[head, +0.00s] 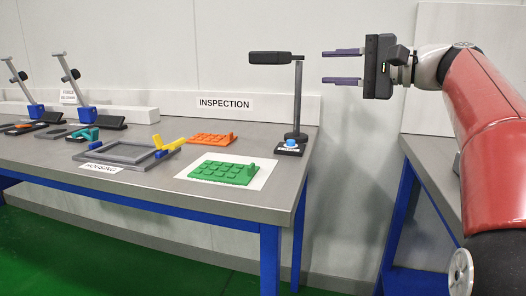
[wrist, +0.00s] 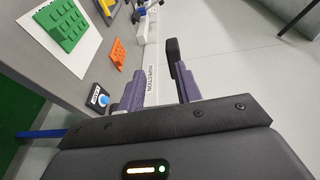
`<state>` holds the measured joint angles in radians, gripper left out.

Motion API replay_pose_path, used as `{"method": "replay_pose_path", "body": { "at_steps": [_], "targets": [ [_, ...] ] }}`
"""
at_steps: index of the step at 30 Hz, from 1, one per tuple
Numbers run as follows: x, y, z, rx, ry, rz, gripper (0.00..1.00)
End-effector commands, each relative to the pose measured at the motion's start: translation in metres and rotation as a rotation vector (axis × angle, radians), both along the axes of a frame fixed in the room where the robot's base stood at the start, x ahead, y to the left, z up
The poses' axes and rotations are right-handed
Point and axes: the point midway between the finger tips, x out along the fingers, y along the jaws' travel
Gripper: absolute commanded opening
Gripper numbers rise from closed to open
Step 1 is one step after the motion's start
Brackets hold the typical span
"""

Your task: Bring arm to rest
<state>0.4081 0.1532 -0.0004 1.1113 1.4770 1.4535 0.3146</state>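My gripper (head: 343,66) is in the air at the upper right of the head view, to the right of the black inspection lamp (head: 270,58). Its two purple fingers point left and stand apart, one above the other, with nothing between them. In the wrist view the fingers (wrist: 160,88) are also apart and empty. My red arm reaches in from the right edge of the head view. The gripper touches nothing that I can see.
The grey table (head: 150,190) holds a green studded plate (head: 224,171) on a white sheet, an orange plate (head: 211,140) and a grey frame (head: 122,153). A blue button (head: 292,143) sits at the lamp's base. A second table (head: 432,160) stands at right, beyond a gap.

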Motion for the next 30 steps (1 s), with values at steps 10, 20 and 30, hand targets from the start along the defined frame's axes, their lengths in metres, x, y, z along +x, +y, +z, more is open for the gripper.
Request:
{"method": "replay_pose_path", "body": {
  "at_steps": [10,20,30],
  "targets": [
    [-0.021,0.025,-0.054,-0.180,0.083,-0.067,0.35],
    [-0.100,0.046,-0.177,-0.615,0.173,-0.122,0.35],
    [-0.238,0.008,-0.355,-1.326,0.092,-0.007,0.35]
  ]
}}
